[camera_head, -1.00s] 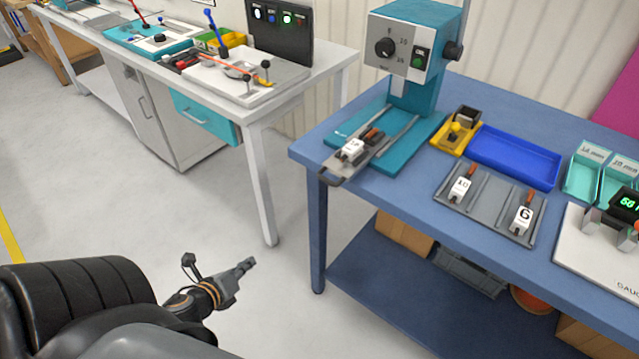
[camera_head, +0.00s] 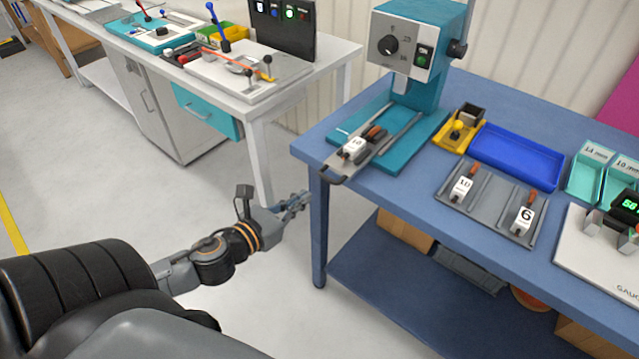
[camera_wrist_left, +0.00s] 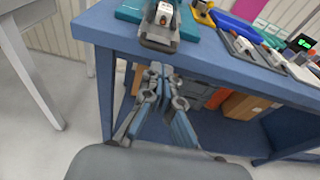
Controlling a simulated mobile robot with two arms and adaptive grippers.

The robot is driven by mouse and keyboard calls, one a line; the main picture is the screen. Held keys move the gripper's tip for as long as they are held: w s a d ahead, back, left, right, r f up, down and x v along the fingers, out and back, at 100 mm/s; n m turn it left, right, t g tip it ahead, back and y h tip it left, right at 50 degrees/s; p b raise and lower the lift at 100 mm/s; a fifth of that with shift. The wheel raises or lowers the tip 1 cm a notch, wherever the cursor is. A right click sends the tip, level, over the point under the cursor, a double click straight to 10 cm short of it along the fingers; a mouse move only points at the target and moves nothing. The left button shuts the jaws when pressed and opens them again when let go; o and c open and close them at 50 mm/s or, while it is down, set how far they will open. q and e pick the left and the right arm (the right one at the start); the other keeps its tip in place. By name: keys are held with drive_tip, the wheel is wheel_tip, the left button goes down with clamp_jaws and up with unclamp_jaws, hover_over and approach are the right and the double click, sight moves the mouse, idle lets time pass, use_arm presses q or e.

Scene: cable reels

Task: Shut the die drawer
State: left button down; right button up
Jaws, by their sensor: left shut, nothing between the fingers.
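The die drawer (camera_head: 347,163) is a grey sliding tray with a front handle, at the foot of the teal press (camera_head: 408,70). It juts out past the left front edge of the blue table. A white block with a dark number (camera_head: 354,148) and a dark-and-orange part lie in it. In the left wrist view the drawer (camera_wrist_left: 158,40) overhangs the table edge at the top. My left gripper (camera_head: 303,198) is shut and empty, below and left of the drawer handle, near the table leg, apart from the drawer. It also shows in the left wrist view (camera_wrist_left: 157,72). My right gripper is not seen.
On the blue table (camera_head: 400,190) stand a yellow holder (camera_head: 457,130), a blue tray (camera_head: 548,176) and a grey rack (camera_head: 480,217) with blocks 10 and 6. Boxes sit on the shelf below. A white bench (camera_head: 335,70) stands behind left. Floor between is clear.

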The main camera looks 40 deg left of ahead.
sight(328, 181)
use_arm(q)
drive_tip(key=p+x, duration=0.1)
drive_tip(key=x, duration=0.4)
drive_tip(key=shift+w+r, duration=0.1)
drive_tip(key=shift+x, duration=0.85)
